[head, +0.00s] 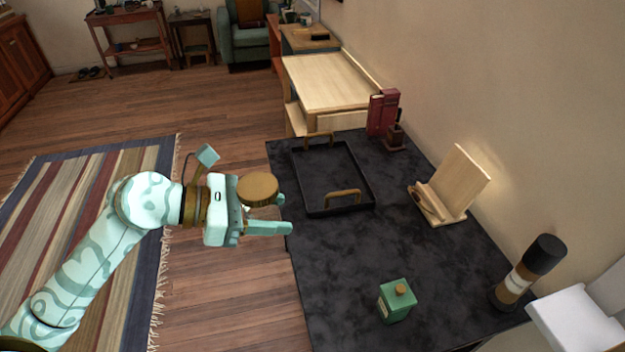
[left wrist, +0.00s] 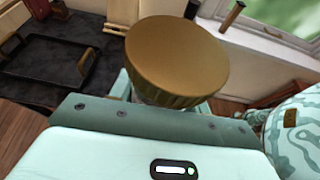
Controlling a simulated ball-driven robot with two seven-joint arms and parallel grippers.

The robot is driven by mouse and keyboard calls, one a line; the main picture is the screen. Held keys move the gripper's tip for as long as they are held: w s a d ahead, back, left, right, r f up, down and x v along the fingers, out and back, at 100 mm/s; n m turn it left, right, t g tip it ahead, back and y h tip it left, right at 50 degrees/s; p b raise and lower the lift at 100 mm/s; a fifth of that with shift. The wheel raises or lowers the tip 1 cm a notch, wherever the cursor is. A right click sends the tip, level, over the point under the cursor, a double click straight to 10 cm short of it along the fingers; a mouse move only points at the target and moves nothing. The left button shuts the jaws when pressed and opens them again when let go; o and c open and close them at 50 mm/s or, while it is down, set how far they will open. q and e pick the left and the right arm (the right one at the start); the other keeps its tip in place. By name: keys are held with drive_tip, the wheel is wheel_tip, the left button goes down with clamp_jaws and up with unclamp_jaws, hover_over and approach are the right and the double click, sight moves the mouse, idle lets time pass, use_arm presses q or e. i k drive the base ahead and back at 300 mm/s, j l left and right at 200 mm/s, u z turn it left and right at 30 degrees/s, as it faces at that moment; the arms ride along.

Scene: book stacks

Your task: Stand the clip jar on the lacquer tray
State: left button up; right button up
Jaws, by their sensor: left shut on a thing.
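The clip jar (head: 258,189) shows as a round brown-gold lid held in my left gripper (head: 270,213). The lid also fills the middle of the left wrist view (left wrist: 177,55), and the jar's body is mostly hidden below it. My left gripper is shut on the jar, just off the left edge of the dark table. The lacquer tray (head: 308,185) is black and rectangular with two brass-coloured handles. It lies empty on the table, to the right of and beyond the gripper. It also shows at the left of the left wrist view (left wrist: 75,45). My right gripper is not seen.
The dark table (head: 335,255) also holds a green square bottle (head: 396,300), a pepper mill (head: 527,272), a wooden stand (head: 450,190) and red books (head: 382,112) beyond the tray. The tabletop between tray and bottle is clear. A striped rug (head: 90,190) lies on the floor.

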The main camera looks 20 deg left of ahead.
sight(326, 165)
drive_tip(key=j+z, duration=0.15)
drive_tip(key=j, duration=0.45)
drive_tip(key=k+j+z, duration=0.2)
drive_tip(key=j, duration=0.4)
drive_tip(key=j+z, duration=0.15)
drive_tip(key=j, duration=0.45)
drive_tip(key=i+j+z, duration=0.15)
drive_tip(key=j, duration=0.2)
drive_tip(key=i+j+z, duration=0.15)
drive_tip(key=j, duration=0.2)
drive_tip(key=i+j+z, duration=0.15)
drive_tip(key=j, duration=0.2)
drive_tip(key=i+z, duration=0.25)
drive_tip(key=i, duration=0.5)
